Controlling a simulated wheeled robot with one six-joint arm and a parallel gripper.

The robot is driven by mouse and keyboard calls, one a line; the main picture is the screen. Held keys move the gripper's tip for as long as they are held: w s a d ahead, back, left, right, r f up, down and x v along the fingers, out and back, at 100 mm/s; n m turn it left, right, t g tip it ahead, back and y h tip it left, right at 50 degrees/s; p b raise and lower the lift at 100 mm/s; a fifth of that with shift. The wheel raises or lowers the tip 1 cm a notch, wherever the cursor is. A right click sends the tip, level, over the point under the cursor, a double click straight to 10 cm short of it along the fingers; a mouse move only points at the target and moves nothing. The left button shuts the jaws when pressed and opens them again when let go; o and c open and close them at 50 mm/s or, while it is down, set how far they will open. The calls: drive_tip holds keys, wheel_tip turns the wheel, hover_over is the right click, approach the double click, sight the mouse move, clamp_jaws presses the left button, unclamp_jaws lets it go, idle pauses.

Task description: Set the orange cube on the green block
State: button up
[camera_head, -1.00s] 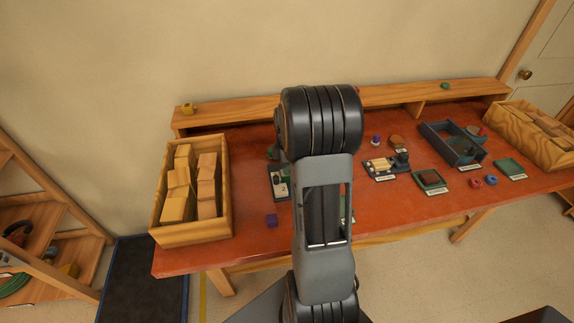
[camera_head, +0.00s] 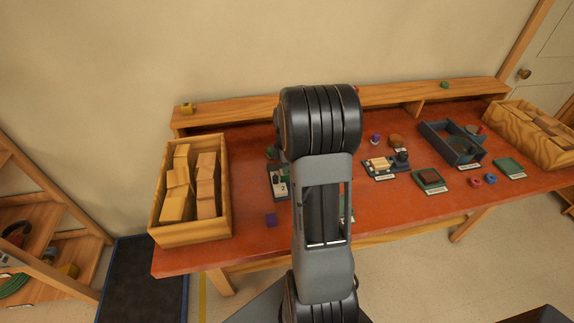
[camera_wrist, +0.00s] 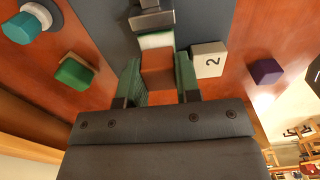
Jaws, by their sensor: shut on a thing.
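In the wrist view my gripper (camera_wrist: 158,62) has its two green fingers on either side of an orange-brown cube (camera_wrist: 157,82), shut on it. I cannot tell whether the cube touches the dark board under it. A green block (camera_wrist: 74,72) lies on the red tabletop to the left of the fingers, apart from them. In the head view my arm hides the gripper and the cube.
A purple cube (camera_wrist: 265,70) lies further right, also in the head view (camera_head: 271,220). A wooden crate of blocks (camera_head: 189,242) stands at the table's left.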

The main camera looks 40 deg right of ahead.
idle(0.3)
drive_tip(key=o, duration=1)
drive_tip(key=shift+o, duration=0.2)
drive_tip(key=o, duration=0.3)
drive_tip(key=shift+o, duration=0.2)
drive_tip(key=shift+r+p, duration=2.3)
drive_tip(key=shift+r, duration=0.65)
